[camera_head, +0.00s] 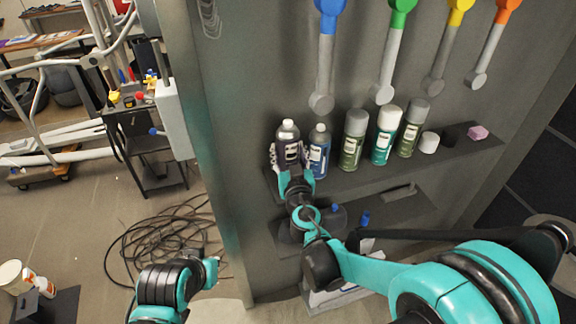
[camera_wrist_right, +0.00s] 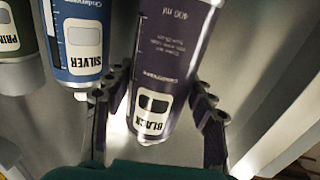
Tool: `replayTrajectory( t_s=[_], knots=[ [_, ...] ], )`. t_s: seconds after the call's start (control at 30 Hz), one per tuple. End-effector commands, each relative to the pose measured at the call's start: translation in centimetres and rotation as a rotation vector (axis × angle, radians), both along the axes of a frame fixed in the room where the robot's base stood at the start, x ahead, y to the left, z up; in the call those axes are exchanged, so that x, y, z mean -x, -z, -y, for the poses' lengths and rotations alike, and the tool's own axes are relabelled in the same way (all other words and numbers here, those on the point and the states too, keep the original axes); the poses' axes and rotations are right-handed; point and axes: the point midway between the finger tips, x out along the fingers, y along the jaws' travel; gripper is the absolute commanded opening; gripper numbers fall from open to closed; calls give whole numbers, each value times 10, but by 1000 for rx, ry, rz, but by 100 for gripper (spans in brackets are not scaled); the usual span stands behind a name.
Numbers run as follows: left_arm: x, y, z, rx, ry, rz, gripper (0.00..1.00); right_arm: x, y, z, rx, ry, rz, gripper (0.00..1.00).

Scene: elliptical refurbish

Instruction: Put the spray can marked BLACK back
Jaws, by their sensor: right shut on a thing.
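The spray can marked BLACK (camera_head: 288,132) is dark purple with a grey top and stands upright at the left end of the upper shelf (camera_head: 345,180). It also shows in the right wrist view (camera_wrist_right: 178,60), its label inverted there. My right gripper (camera_head: 290,158) is shut around the can, one finger on each side, as the right wrist view shows too (camera_wrist_right: 158,100). Whether the can's base touches the shelf is hidden behind the gripper. My left gripper (camera_head: 211,272) is low at the left of the head view, away from the shelf; its fingers are unclear.
The blue SILVER can (camera_head: 319,155) stands close to the right of the BLACK can. Further right are a green can (camera_head: 353,140), a teal can (camera_head: 385,135), another green can (camera_head: 412,128) and a pink block (camera_head: 477,132). Coloured-handled tools hang above. Cables (camera_head: 160,235) lie on the floor.

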Motion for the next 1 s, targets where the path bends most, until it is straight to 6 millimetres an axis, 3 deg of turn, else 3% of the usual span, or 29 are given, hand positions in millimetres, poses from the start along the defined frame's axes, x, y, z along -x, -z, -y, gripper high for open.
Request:
replayTrajectory(
  t_s=[0.3, 0.67, 0.7, 0.77, 1.0],
  knots=[
    [0, 15, 0, 0, 0, 0, 0, 0, 38, 0, 0, -1, 0, 20],
    [0, 18, 0, 0, 0, 0, 0, 0, 41, 0, 0, 0, 0, 20],
    [0, 18, 0, 0, 0, 0, 0, 0, 42, 0, 0, 0, 0, 58],
    [0, 17, 0, 0, 0, 0, 0, 0, 41, 0, 0, 0, 0, 73],
    [0, 17, 0, 0, 0, 0, 0, 0, 40, 0, 0, 0, 0, 76]
  ],
)
